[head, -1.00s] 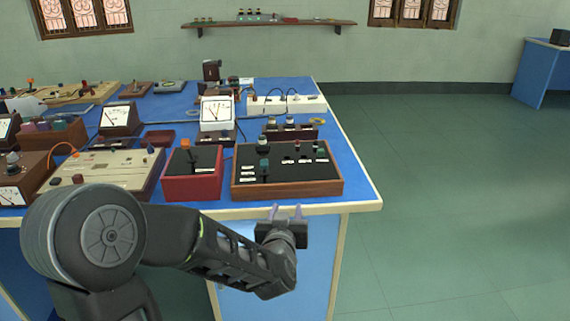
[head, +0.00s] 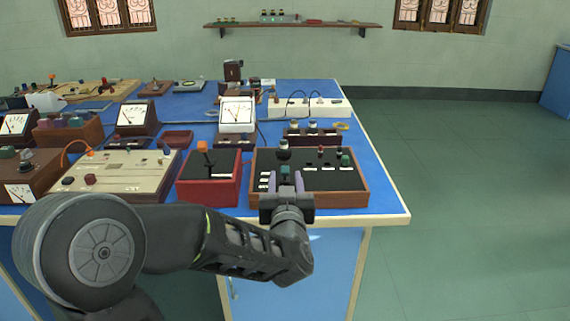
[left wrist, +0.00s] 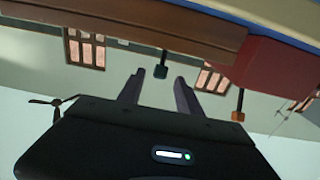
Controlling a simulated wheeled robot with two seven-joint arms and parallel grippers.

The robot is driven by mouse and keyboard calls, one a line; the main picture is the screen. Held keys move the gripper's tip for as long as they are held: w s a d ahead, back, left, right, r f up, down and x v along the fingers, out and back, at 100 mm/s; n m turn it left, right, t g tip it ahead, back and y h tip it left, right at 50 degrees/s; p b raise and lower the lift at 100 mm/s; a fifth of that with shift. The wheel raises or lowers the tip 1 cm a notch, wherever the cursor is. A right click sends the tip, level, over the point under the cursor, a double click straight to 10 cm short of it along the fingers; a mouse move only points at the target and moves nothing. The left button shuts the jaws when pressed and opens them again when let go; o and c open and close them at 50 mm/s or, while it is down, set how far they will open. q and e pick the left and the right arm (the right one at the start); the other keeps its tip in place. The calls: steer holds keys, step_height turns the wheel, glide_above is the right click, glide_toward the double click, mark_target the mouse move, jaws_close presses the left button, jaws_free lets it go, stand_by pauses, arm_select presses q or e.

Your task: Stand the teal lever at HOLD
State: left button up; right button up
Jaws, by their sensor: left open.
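The teal lever (head: 285,168) stands on the black-topped wooden panel (head: 335,200), at the panel's left part, beside white labels. Its lower part is hidden behind my left gripper (head: 286,182) in the head view. The left gripper is open and empty at the panel's front edge, its fingers pointing toward the lever. In the left wrist view the picture is upside down; the teal lever's knob (left wrist: 160,71) shows between and beyond the two fingertips (left wrist: 157,88), apart from them. Which label marks HOLD is too small to read. My right gripper is not in view.
A red box (head: 208,193) with an orange-capped lever (head: 203,148) stands just left of the panel; the orange lever also shows in the left wrist view (left wrist: 238,115). A beige instrument (head: 120,170) and meters crowd the bench's left. The floor at right is clear.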

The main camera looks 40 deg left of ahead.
mark_target(285, 167)
arm_select(q)
steer(key=x, duration=0.7)
steer(key=shift+w+a, duration=0.2)
steer(key=shift+w, duration=0.05)
steer(key=shift+c, duration=0.2)
jaws_close()
